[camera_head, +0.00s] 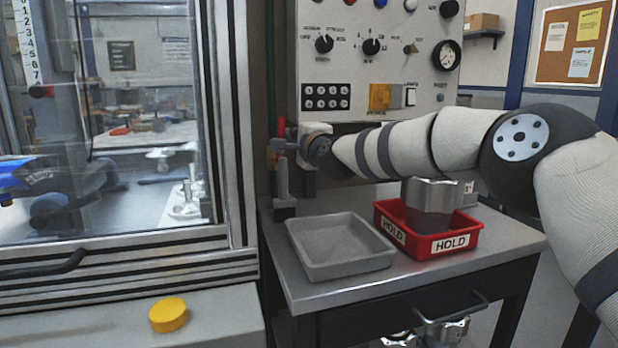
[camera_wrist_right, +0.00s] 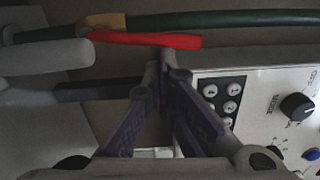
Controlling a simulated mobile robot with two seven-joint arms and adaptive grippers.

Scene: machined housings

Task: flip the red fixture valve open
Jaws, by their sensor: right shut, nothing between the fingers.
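The red valve lever (camera_head: 281,126) shows as a small upright red piece beside the glazed cabinet in the head view. In the right wrist view the red lever (camera_wrist_right: 150,41) lies nearly parallel to a dark green pipe (camera_wrist_right: 220,19) with a yellow collar (camera_wrist_right: 104,22). My right gripper (camera_wrist_right: 165,66) is shut and empty, its fingertips close to the lever's free-end half. I cannot tell whether they touch it. In the head view my right gripper (camera_head: 299,138) reaches left to the valve, its fingertips hard to make out. My left gripper is not in view.
The control panel (camera_head: 376,50) stands right behind my right arm. Below are a grey tray (camera_head: 303,271) and a red HOLD bin (camera_head: 471,240) holding a metal housing (camera_head: 433,194), on a metal table. A yellow puck (camera_head: 168,315) sits on the front left ledge.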

